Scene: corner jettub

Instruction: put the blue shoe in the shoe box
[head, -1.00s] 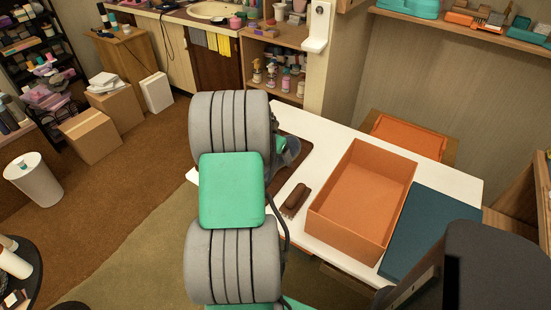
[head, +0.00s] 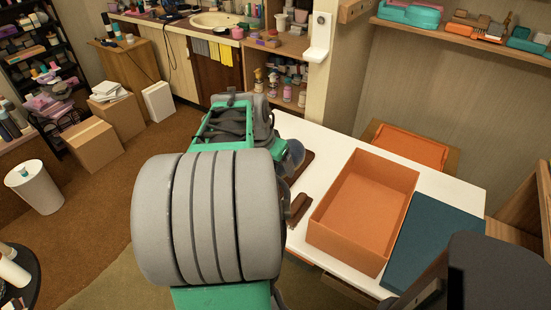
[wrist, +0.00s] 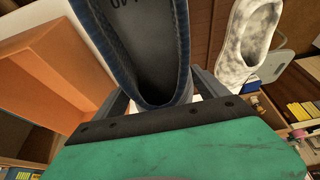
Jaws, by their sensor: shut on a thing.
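The blue shoe (wrist: 90,18) is between the fingers of my gripper (wrist: 158,104) in the wrist view. The gripper is shut on its blue rim, and the dark inside of the shoe faces the camera. The orange shoe box (head: 342,243) stands open and empty on the white table in the head view. In the wrist view an orange box wall (wrist: 50,70) shows to the left of the shoe. In the head view my arm hides most of the gripper, and I cannot make out the shoe clearly there.
A dark blue flat panel (head: 432,242) lies right of the box on the white table (head: 325,150). A brown object (head: 298,207) lies left of the box. A mottled white shoe (wrist: 246,40) shows in the wrist view. An orange tray (head: 408,148) sits behind the table.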

